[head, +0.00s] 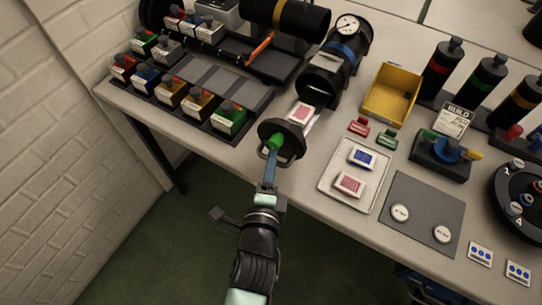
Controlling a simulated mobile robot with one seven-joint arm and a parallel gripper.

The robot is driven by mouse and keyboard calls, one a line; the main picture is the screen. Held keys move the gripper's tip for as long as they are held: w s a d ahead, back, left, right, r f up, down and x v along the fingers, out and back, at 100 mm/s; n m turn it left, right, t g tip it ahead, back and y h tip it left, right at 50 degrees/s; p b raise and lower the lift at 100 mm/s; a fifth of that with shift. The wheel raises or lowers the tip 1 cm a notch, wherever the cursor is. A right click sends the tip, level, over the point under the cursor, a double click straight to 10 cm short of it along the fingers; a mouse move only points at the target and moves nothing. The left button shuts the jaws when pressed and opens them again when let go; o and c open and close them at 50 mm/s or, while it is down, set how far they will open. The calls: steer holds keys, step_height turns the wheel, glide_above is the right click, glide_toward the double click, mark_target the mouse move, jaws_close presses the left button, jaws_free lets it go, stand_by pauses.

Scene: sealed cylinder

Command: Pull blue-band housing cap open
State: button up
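The blue-band housing (345,52) is a black cylinder with a blue band, lying on the table with a round gauge at its far end. Its near end is open. The black round cap (294,147) stands apart from the housing, toward the table's front edge. A card with a red pattern (300,113) shows in the gap between cap and housing. My gripper (271,160) is at the outer face of the cap, at its handle. A bright green part (277,141) shows there. The fingers are seen nearly edge-on, so their opening and grip are unclear.
A yellow bin (391,95) stands right of the housing. A white tray (335,185) with blue and red cards lies right of the cap. Free floor lies before the table.

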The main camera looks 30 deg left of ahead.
steer(key=b+v, duration=0.1)
steer(key=v, duration=1.2)
stand_by(0.5)
steer(key=w+d+r+n+t+p, duration=0.1)
steer(key=w+r+n+t+p, duration=0.3)
steer(key=r, duration=0.7)
steer(key=w+d+r+n, duration=0.1)
steer(key=w+r+n, duration=0.1)
steer(key=w+r, duration=0.65)
steer(key=w+d+r+n+t+p, duration=0.1)
steer(key=w+r+n+t+p, duration=0.15)
steer(key=r, duration=1.15)
steer(key=s+d+r+n+t+h+p, duration=0.1)
steer(key=s+d+r+n+t+h, duration=0.1)
steer(key=r, duration=0.8)
steer(key=s+d+r+n+t+h+p, duration=0.1)
steer(key=s+d+r+n+t, duration=0.1)
steer(key=r, duration=0.8)
steer(key=s+d+r+n+t+h+p, duration=0.1)
steer(key=d+r, duration=0.3)
steer(key=r, duration=0.6)
steer(key=shift+s+d+n+t+h, duration=0.35)
steer(key=shift+s+n+t+h, duration=0.3)
steer(key=shift+h, duration=0.15)
